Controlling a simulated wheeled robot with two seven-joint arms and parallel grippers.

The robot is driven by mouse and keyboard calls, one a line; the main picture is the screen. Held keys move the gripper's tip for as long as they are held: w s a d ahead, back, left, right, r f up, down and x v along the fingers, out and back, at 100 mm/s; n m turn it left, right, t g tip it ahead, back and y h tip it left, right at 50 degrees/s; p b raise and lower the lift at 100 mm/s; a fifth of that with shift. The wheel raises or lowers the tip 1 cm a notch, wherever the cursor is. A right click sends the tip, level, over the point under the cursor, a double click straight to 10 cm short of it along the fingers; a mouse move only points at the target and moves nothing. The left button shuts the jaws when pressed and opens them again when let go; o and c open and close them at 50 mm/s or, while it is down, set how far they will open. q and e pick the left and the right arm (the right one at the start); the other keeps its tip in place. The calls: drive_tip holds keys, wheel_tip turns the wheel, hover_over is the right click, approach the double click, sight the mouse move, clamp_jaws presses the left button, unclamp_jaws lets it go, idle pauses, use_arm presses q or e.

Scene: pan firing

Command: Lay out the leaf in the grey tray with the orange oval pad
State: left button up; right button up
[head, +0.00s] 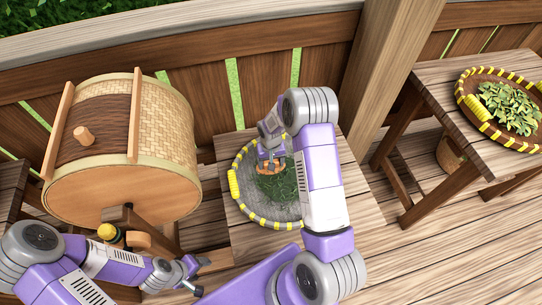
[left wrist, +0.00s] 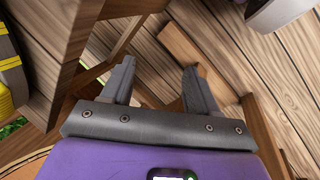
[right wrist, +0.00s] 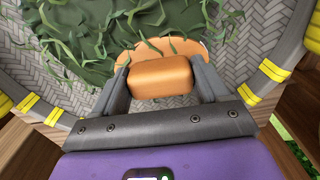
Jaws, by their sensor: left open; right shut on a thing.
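The grey woven tray (head: 238,208) with a yellow-marked rim sits on a wooden table, partly hidden by my right arm. Dark green leaf (head: 276,188) lies in a heap in its middle; the right wrist view shows the leaf (right wrist: 85,45) close up. The orange oval pad (head: 268,168) is at the heap's edge, and strands lie over the pad's far edge. My right gripper (right wrist: 160,80) is shut on the block-shaped grip of the orange pad (right wrist: 160,76). My left gripper (head: 194,275) is open and empty at lower centre; its fingers (left wrist: 158,85) point over the wooden floor.
A large woven drum (head: 120,150) with a wooden handle stands left of the tray. Another yellow-marked tray (head: 471,105) with lighter green leaves is on a table at the right. A wooden post (head: 385,70) and fence stand behind.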

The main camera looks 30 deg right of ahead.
drive_tip(key=s+d, duration=0.1)
drive_tip(key=s, duration=0.4)
drive_tip(key=s+d, duration=0.1)
drive_tip(key=s, duration=0.4)
drive_tip(key=s+d+p, duration=0.1)
drive_tip(key=s, duration=0.4)
drive_tip(key=shift+s+d, duration=0.1)
drive_tip(key=shift+d, duration=0.1)
drive_tip(key=shift+s+a, duration=0.2)
drive_tip(key=shift+a, duration=0.05)
drive_tip(key=a, duration=0.3)
drive_tip(key=w+a, duration=0.1)
drive_tip(key=a, duration=0.2)
drive_tip(key=w, duration=0.2)
drive_tip(key=w+a, duration=0.1)
drive_tip(key=w, duration=0.2)
drive_tip(key=shift+w+a, duration=0.1)
drive_tip(key=shift+a, duration=0.1)
wheel_tip(320, 180, up, 9)
drive_tip(key=p, duration=0.7)
